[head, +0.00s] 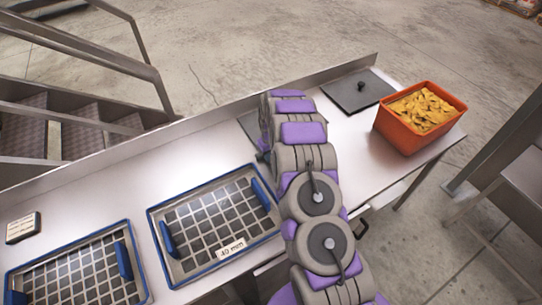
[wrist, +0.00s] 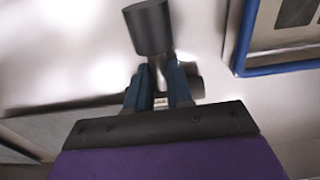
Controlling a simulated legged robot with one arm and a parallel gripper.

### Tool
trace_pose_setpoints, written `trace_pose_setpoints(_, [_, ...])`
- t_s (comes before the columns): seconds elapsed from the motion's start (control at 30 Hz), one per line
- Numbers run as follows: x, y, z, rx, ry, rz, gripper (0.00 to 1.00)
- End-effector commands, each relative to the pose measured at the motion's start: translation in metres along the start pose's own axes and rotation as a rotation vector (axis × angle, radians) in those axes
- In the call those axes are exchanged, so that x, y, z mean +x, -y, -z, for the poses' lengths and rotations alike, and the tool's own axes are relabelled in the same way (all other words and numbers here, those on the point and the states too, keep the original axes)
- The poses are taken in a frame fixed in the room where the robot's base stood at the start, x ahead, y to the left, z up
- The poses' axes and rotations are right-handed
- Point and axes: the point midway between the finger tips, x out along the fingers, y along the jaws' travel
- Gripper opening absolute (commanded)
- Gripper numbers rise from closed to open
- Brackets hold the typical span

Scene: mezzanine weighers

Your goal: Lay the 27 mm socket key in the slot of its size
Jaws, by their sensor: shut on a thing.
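In the wrist view my gripper (wrist: 161,82) is shut on a dark grey piece with a thick round end (wrist: 148,28), which looks like the socket key. The round end sticks out beyond the fingertips, and another dark rounded part (wrist: 195,88) shows beside the right finger. No size mark on it is readable. The held piece is above the pale metal bench top. In the head view my arm hides the gripper and the key. No slot marked 27 mm can be made out.
A blue-rimmed grid tray (head: 152,222) bears a "40 mm" label (head: 230,249). A second such tray (head: 70,239) lies to its left, beside a small box (head: 23,228). An orange bin (head: 401,133) of yellow pieces and a dark knobbed plate (head: 345,98) are at right.

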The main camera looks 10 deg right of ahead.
Motion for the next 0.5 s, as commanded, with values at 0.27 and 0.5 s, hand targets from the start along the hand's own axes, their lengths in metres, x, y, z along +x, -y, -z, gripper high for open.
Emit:
trace_pose_setpoints(0.27, [-0.0009, -0.0037, -0.0012, 0.001, -0.001, 0.006, 0.36])
trace_pose_setpoints(0.5, [-0.0009, -0.0034, -0.0011, 0.001, 0.000, 0.006, 0.46])
